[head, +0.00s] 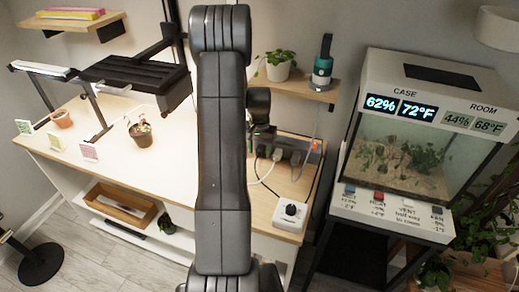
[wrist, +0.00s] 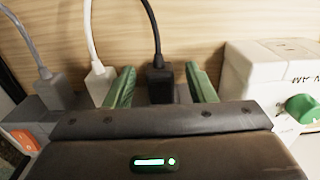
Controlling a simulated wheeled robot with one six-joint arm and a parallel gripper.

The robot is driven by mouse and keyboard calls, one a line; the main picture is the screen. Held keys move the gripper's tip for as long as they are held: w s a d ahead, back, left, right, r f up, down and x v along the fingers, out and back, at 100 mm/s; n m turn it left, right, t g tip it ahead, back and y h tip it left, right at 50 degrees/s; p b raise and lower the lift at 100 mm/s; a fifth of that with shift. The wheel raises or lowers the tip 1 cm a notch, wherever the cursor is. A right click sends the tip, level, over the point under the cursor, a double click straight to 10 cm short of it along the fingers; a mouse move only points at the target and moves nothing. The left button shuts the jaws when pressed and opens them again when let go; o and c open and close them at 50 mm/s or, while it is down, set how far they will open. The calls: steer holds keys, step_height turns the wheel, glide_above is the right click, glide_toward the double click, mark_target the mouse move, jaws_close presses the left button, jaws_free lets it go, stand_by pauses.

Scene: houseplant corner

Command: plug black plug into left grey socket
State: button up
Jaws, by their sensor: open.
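In the wrist view the black plug (wrist: 159,84) stands upright with its cord rising from its top. The green fingers of my gripper (wrist: 160,69) are open, one on each side of it, with small gaps visible. The plug's lower end is hidden behind my gripper body, so I cannot tell what it sits in. Parts of a grey power strip (wrist: 42,116) show at the left; its sockets are mostly hidden. In the head view the strip (head: 297,143) lies on the right end of the table, and my arm hides most of the gripper.
A grey plug (wrist: 50,90) and a white plug (wrist: 98,84) stand left of the black plug. An orange switch (wrist: 22,139) is at far left. A white box (wrist: 262,75) with a green knob (wrist: 303,108) is close on the right. A white dial box (head: 290,214) stands at the table's front.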

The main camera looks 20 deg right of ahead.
step_height(320, 180, up, 14)
steer(key=b, duration=0.1)
stand_by(0.4)
steer(key=shift+f, duration=0.1)
step_height(320, 180, down, 14)
steer(key=shift+r+p, duration=0.1)
steer(key=shift+p, duration=0.4)
steer(key=shift+s+a, duration=0.15)
steer(key=shift+s, duration=0.05)
